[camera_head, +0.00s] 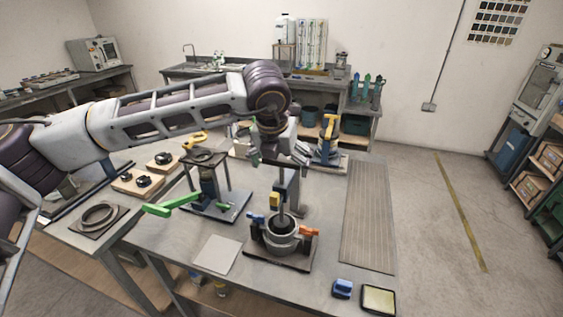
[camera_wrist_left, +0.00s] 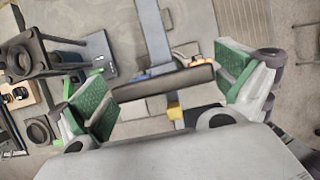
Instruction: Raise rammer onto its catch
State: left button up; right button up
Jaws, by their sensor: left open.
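The rammer stand is on the table in the head view, with a grey mould (camera_head: 282,235) on a dark base. A thin upright rod (camera_head: 281,208) comes down into the mould. I cannot tell which part is the catch. My left gripper (camera_head: 280,160) is above the stand, open. In the left wrist view a dark crossbar (camera_wrist_left: 163,84) lies between its green-padded fingers (camera_wrist_left: 165,90). The head view hides this bar behind the gripper.
A green-handled lever press (camera_head: 175,203) stands to the left and a blue stand with a yellow top (camera_head: 329,140) behind. A grey plate (camera_head: 217,254) lies in front. The ribbed mat (camera_head: 368,215) is clear.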

pick_arm(q)
jog(key=c, duration=1.2)
notch_tip(320, 180, up, 9)
jog(key=shift+r, duration=0.2)
jog(key=shift+w, duration=0.1)
jog(key=shift+r, duration=0.1)
pick_arm(e)
jog(key=shift+d, duration=0.15)
pick_arm(q)
jog(key=o, duration=1.2)
jog(key=shift+f, duration=0.2)
jog(key=v, duration=1.2)
pick_arm(e)
jog(key=shift+d, duration=0.25)
